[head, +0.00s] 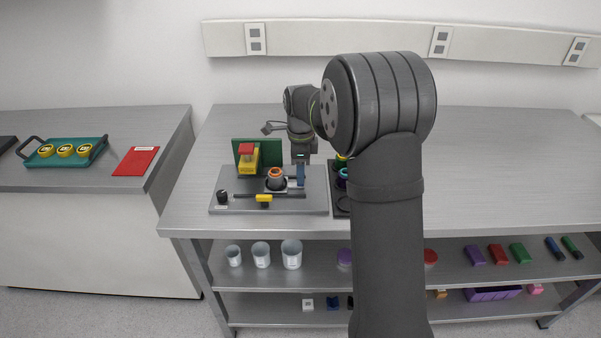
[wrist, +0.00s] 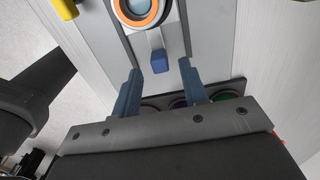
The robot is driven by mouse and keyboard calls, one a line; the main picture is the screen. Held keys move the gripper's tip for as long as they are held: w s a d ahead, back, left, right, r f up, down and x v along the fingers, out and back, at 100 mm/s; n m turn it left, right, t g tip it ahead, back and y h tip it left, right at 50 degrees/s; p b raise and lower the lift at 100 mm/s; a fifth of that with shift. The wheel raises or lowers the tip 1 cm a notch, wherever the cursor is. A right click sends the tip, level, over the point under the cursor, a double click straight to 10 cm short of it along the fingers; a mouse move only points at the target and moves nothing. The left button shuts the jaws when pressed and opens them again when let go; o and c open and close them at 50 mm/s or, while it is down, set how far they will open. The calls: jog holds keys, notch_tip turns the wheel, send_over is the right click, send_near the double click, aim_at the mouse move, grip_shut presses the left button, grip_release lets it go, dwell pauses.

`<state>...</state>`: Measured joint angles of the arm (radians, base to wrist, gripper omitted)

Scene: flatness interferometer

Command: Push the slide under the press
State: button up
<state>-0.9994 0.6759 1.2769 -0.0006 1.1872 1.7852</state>
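The slide carries a dark cup with an orange ring (head: 276,173) and sits on a grey base plate (head: 318,200). In the wrist view the orange ring (wrist: 146,24) shows at the top, with a short blue handle (wrist: 160,61) sticking out toward my gripper. The press (head: 247,160), yellow with a red top, stands left of the slide before a green upright plate. My gripper (head: 300,183) points down at the slide's right side. In the wrist view its blue fingers (wrist: 160,68) are apart, with the handle's end between their tips and gaps on both sides.
A black bar with a yellow grip (head: 264,198) runs along the plate's front, beside a black knob (head: 222,196). A dark tray (head: 340,205) with coloured round parts adjoins the plate's right, partly behind my arm. The bench at right is clear.

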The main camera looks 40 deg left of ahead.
aim_at(273, 171)
jog(key=shift+f, duration=0.8)
grip_shut()
jog(key=s+a, duration=0.5)
jog(key=shift+s+a, duration=0.2)
jog(key=shift+a, duration=0.05)
grip_release()
jog(key=shift+s, duration=0.1)
jog(key=shift+r, duration=0.15)
